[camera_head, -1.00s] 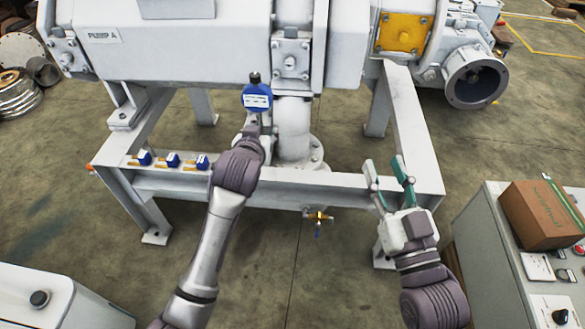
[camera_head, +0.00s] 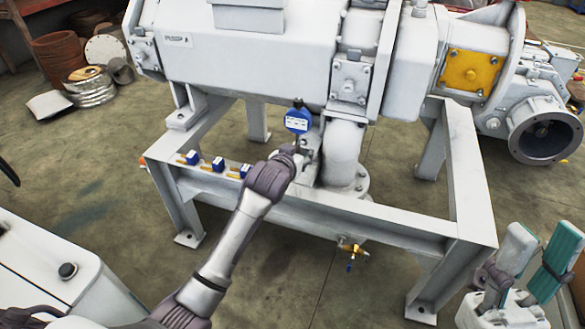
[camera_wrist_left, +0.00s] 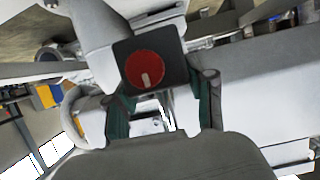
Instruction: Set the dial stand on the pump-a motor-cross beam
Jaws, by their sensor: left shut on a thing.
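The dial stand shows in the head view as a blue dial with a white face (camera_head: 297,121), raised in front of the white pump. Its black block with a red round knob (camera_wrist_left: 147,65) shows in the left wrist view. My left gripper (camera_wrist_left: 160,112) is shut on the stand, with green fingertips at either side below the block. The arm hides part of the stand in the head view. The pump's white frame has a front beam (camera_head: 330,222) below the gripper; contact cannot be told. My right gripper (camera_head: 536,262) is open and empty at the lower right.
Several small blue-and-brass parts (camera_head: 217,164) sit on the frame's left front ledge. A vertical white pipe (camera_head: 341,152) stands close right of my left gripper. A brass valve (camera_head: 350,249) hangs below the front beam. A white cabinet (camera_head: 60,250) stands at lower left.

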